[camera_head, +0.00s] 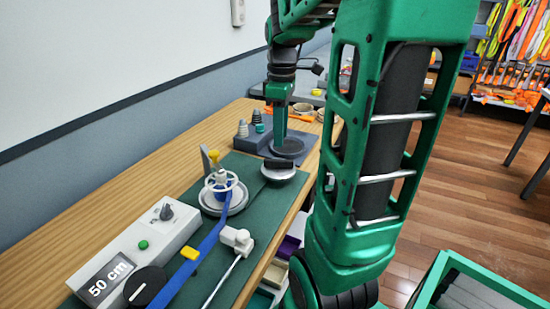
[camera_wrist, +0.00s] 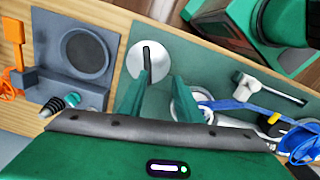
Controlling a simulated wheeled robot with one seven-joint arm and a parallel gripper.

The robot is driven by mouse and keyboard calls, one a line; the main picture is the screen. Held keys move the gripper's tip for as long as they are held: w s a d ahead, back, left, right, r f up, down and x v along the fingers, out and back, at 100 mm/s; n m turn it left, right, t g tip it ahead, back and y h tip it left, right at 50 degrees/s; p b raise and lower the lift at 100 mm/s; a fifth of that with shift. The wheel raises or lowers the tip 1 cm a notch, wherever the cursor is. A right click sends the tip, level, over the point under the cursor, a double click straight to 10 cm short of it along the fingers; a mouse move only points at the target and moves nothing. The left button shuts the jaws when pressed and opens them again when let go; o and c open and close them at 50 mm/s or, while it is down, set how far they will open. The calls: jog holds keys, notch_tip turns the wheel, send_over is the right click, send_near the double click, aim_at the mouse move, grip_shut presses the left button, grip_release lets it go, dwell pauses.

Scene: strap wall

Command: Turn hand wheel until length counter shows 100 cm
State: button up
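The length counter (camera_head: 109,277) is a white box whose display reads 50 cm in the head view. The white spoked hand wheel (camera_head: 221,181) has a yellow knob and sits over a silver disc, with a blue strap (camera_head: 210,240) running from it towards the counter. In the wrist view the hand wheel (camera_wrist: 190,105) is partly hidden by my right-hand finger. My gripper (camera_head: 279,150) hangs above the bench, farther back than the wheel. In the wrist view its green fingers (camera_wrist: 159,80) stand apart with nothing held between them.
A silver disc with a black bar handle (camera_wrist: 147,63) lies just beyond my fingertips. A grey plate with a dark round pad (camera_wrist: 85,52) is beside it. A white clamp with a rod (camera_head: 237,239) stands right of the strap. A wall runs along the bench's left side.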

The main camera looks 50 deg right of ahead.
aim_at(278, 160)
jog(key=f, duration=0.3)
jog(key=w+d+f+n, duration=0.1)
jog(key=f, duration=0.3)
jog(key=w+d+f+n, duration=0.1)
jog(key=f, duration=0.2)
jog(key=shift+w+f, duration=0.2)
jog(key=shift+a, duration=0.1)
grip_shut()
